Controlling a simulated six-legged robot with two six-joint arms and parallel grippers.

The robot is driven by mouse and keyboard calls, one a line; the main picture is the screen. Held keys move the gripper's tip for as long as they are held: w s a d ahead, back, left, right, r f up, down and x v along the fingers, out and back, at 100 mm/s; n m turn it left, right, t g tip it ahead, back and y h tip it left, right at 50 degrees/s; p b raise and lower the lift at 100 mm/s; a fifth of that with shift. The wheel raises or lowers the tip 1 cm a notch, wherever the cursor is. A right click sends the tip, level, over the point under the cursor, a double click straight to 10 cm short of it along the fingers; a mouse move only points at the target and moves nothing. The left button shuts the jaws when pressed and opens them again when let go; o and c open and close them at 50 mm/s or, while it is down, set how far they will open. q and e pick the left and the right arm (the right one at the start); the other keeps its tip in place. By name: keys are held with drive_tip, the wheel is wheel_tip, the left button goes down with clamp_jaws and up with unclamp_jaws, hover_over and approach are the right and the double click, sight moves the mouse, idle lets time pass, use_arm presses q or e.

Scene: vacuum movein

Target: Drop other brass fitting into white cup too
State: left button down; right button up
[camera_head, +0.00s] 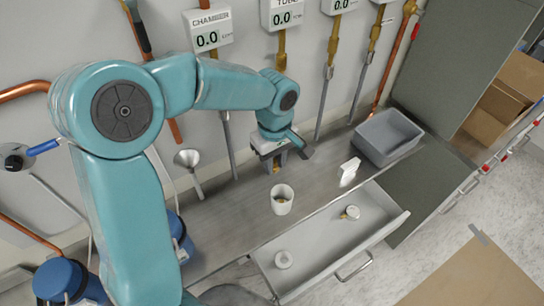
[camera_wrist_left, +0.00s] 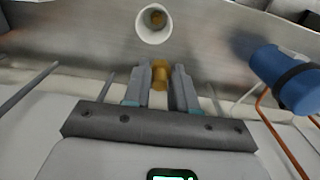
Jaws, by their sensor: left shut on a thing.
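The white cup (camera_head: 282,199) stands upright on the grey counter, near the open drawer. In the left wrist view the white cup (camera_wrist_left: 153,24) shows from above, with a brass-coloured piece (camera_wrist_left: 156,18) inside. My left gripper (camera_head: 277,166) is above the counter, a little behind the cup in the head view. In the left wrist view my left gripper (camera_wrist_left: 160,78) is shut on a brass fitting (camera_wrist_left: 160,73), which sits between the fingers. The held fitting is apart from the cup. My right gripper is not in view.
Pipes and gauges (camera_head: 208,30) line the wall.

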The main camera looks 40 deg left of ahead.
sight(277, 171)
use_arm(q)
drive_tip(key=f+b, duration=0.1)
drive_tip(key=f, duration=0.1)
drive_tip(key=f+b, duration=0.2)
drive_tip(key=f, duration=0.1)
drive_tip(key=shift+d+f+b, duration=0.3)
drive_tip(key=shift+d, duration=0.05)
drive_tip(key=shift+d+r, duration=0.1)
drive_tip(key=shift+d, duration=0.15)
drive_tip(key=c, duration=1.3)
unclamp_jaws()
drive_tip(key=shift+c, duration=0.2)
drive_tip(key=o, duration=0.5)
drive_tip(key=shift+a, duration=0.3)
drive_tip(key=shift+d, duration=0.2)
drive_tip(key=shift+r, duration=0.1)
wheel_tip(277, 171, up, 16)
drive_tip(key=shift+r, duration=0.1)
